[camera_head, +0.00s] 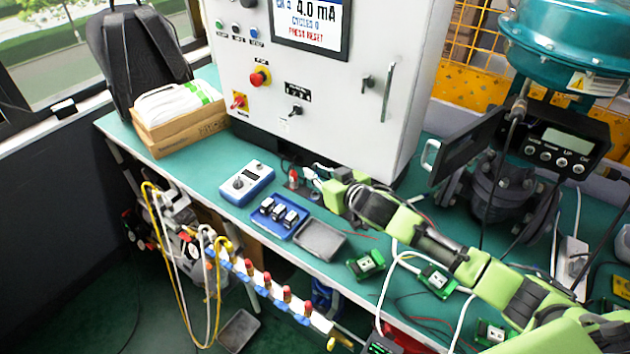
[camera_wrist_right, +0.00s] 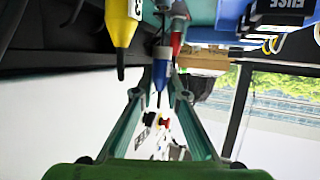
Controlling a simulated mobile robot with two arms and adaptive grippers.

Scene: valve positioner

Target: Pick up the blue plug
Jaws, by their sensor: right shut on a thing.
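The blue plug (camera_wrist_right: 160,70) shows in the right wrist view between the two fingers of my right gripper (camera_wrist_right: 160,96). My right gripper is shut on it. A thin dark tip points away from its blue body. In the head view my right gripper (camera_head: 313,176) is over the bench just in front of the cabinet, and the plug is too small and covered to make out. A red plug (camera_wrist_right: 178,40) is close beside the blue one, and it also shows in the head view (camera_head: 293,179). My left gripper is not in view.
A yellow pointed tool (camera_wrist_right: 122,30) is near the fingers. A blue meter (camera_head: 247,183), a blue tray (camera_head: 270,233) with fuse blocks and a grey tray (camera_head: 320,240) lie on the bench (camera_head: 195,165). The control cabinet (camera_head: 330,90) stands behind. Green terminal modules and cables lie under my right arm.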

